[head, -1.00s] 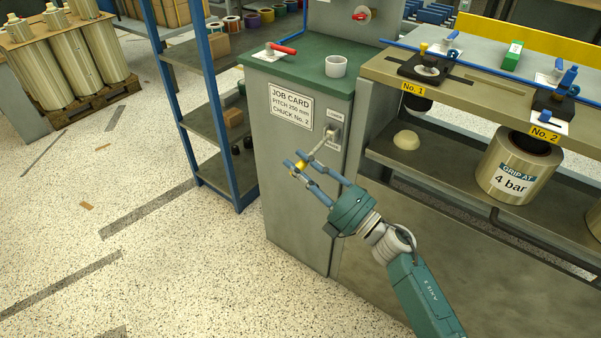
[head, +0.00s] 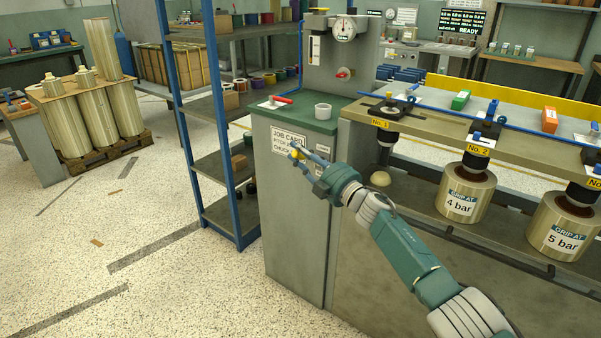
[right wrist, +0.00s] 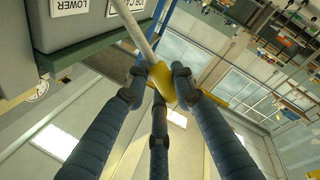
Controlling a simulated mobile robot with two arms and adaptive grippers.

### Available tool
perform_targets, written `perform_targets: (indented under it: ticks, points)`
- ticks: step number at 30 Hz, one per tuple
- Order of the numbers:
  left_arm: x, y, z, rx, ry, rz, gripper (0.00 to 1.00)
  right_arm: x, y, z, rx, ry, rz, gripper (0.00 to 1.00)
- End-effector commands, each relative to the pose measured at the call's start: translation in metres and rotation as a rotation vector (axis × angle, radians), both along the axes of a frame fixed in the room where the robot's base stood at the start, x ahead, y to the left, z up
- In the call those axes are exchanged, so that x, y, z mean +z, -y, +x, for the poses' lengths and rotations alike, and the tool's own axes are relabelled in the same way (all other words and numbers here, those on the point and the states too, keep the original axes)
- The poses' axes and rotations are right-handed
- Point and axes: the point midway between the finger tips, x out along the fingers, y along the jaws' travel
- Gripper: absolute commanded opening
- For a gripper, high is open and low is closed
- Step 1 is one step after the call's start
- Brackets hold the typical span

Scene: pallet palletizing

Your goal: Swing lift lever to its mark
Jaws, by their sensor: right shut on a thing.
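The lift lever shows in the right wrist view as a pale grey rod (right wrist: 138,32) ending in a yellow knob (right wrist: 161,84). My right gripper (right wrist: 159,82) is shut on the knob, its three dark fingers around it. In the head view the right gripper (head: 300,152) and the yellow knob (head: 294,153) are in front of the job card (head: 288,141) on the grey cabinet (head: 292,215). The gripper and arm hide much of the lever and its mount there. A "LOWER" label (right wrist: 70,6) is in the wrist view; I cannot tell a mark. My left gripper is not in view.
A white cup (head: 323,111) and a red-handled tool (head: 281,100) are on the cabinet's green top. A blue shelf rack (head: 213,130) stands left of the cabinet. A workbench (head: 415,140) with hanging rolls (head: 464,195) extends right.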

Motion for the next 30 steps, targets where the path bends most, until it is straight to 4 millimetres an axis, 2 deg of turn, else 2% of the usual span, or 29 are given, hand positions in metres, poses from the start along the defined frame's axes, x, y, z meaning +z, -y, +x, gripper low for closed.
perform_targets:
  ticks: [1,9,22,23,25,30]
  points:
    - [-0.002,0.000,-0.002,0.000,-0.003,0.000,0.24,0.006,-0.002,0.003,0.005,-0.016,0.016,0.00]
    - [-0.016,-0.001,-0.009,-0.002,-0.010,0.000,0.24,0.011,-0.002,0.014,0.006,-0.067,0.056,0.00]
    - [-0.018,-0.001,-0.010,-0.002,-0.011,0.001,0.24,0.012,-0.001,0.016,0.002,-0.076,0.065,0.00]
    - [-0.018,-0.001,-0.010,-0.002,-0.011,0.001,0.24,0.012,-0.001,0.016,0.002,-0.076,0.065,0.26]
    - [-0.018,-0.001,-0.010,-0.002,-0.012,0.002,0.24,0.012,-0.001,0.016,0.002,-0.076,0.064,0.40]
    - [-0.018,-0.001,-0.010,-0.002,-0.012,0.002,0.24,0.011,-0.001,0.016,0.001,-0.075,0.061,0.42]
